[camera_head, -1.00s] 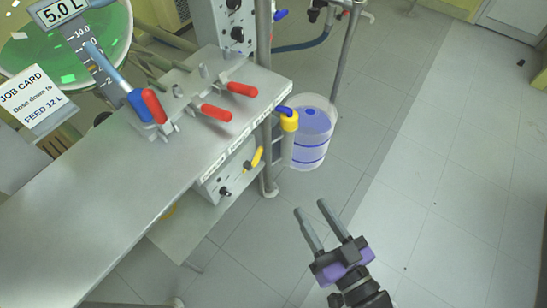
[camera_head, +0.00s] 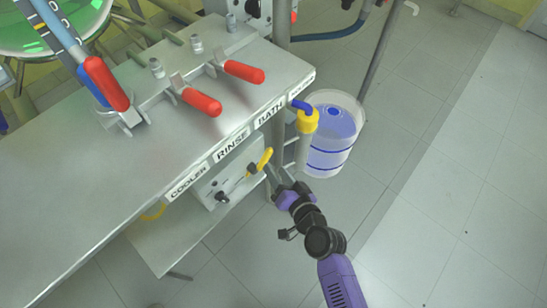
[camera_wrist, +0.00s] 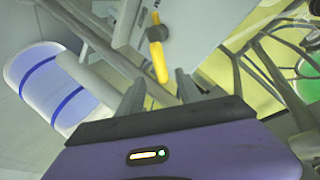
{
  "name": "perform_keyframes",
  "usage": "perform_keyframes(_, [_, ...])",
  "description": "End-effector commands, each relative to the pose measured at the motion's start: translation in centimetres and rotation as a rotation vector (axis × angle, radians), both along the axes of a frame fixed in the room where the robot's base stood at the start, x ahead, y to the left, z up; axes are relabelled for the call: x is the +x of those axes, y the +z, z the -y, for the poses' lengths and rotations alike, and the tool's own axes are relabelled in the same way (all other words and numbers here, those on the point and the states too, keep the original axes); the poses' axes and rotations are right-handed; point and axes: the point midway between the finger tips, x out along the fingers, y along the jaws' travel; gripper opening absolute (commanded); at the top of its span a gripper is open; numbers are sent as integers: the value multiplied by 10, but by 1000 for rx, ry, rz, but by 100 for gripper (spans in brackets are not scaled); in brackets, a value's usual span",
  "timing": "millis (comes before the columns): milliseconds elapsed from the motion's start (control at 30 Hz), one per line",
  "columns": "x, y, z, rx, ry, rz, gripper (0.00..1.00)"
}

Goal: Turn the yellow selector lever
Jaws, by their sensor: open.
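The yellow selector lever (camera_head: 261,160) sticks out from the front of a white box (camera_head: 225,183) under the bench, below the labelled edge. My gripper (camera_head: 278,175) is just to the right of the lever and close to it. In the wrist view the lever (camera_wrist: 158,56) hangs ahead of the two fingertips (camera_wrist: 162,84), roughly between them. The jaws are open and nothing is between them. I cannot tell whether a finger touches the lever.
A steel bench (camera_head: 110,180) with red-handled levers (camera_head: 201,102) stands above the box. A yellow-and-blue outlet (camera_head: 306,118) and a clear bucket with blue bands (camera_head: 333,135) stand to the right. A vertical post (camera_head: 278,150) is close behind my gripper. The floor at right is clear.

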Motion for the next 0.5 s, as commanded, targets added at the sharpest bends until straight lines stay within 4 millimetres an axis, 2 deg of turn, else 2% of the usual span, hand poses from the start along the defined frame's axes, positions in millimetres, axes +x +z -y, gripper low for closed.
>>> perform_keyframes(233, [33, -11, -19, -1, 0, 3, 42])
perform_keyframes(500, [51, -18, -30, -1, -1, 3, 42])
